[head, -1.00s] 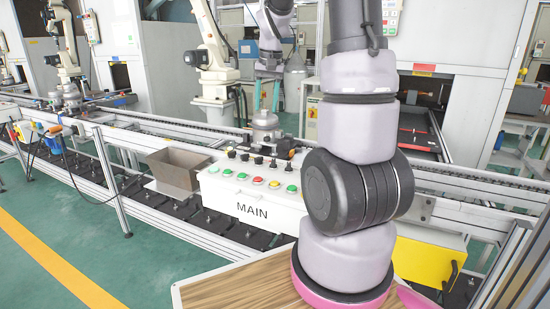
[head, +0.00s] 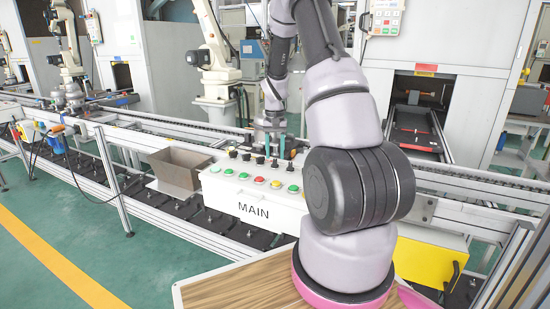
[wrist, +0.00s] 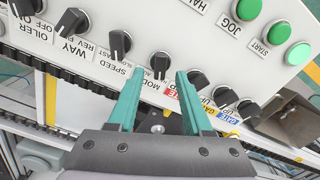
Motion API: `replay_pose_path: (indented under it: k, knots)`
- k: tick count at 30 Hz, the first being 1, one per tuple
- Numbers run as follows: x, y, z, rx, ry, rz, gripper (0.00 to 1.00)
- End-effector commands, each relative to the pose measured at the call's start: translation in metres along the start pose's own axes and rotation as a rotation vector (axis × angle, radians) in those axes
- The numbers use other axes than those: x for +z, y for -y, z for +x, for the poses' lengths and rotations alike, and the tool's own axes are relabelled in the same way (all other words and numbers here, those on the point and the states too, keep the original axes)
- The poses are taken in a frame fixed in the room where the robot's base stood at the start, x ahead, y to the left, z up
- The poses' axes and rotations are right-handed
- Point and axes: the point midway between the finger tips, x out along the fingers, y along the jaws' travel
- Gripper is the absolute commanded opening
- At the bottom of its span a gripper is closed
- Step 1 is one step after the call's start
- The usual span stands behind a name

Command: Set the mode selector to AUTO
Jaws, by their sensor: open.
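The mode selector (wrist: 160,65) is a black knob with a white pointer line. It sits on the white control panel (wrist: 205,62) by a label starting "MOD", partly covered by a finger. My gripper (wrist: 159,77) is open, its two teal fingertips on either side of this knob, with a gap to each; contact with the panel cannot be told. In the head view my gripper (head: 268,147) is at the row of black knobs along the back of the panel marked MAIN (head: 253,211). The selector cannot be singled out there.
The SPEED knob (wrist: 119,43) is close beside the left finger. More black knobs (wrist: 226,97) lie to the right of the right finger. Green buttons (wrist: 247,10) are farther along the panel. A grey open bin (head: 180,171) stands left of the panel, and a conveyor runs behind.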

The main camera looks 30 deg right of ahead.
Motion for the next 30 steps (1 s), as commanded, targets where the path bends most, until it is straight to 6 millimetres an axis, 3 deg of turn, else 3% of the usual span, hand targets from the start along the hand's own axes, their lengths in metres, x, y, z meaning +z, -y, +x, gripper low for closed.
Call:
replay_pose_path:
  k: [6, 15, 19, 30]
  knots:
    - [0.000, 0.000, 0.019, 0.000, 0.001, 0.001, 0.50]
    - [0.000, 0.000, 0.021, 0.000, 0.000, 0.000, 0.50]
    - [0.000, 0.000, 0.021, 0.000, 0.000, 0.000, 0.00]
    - [0.000, 0.000, 0.021, 0.000, 0.000, 0.028, 0.00]
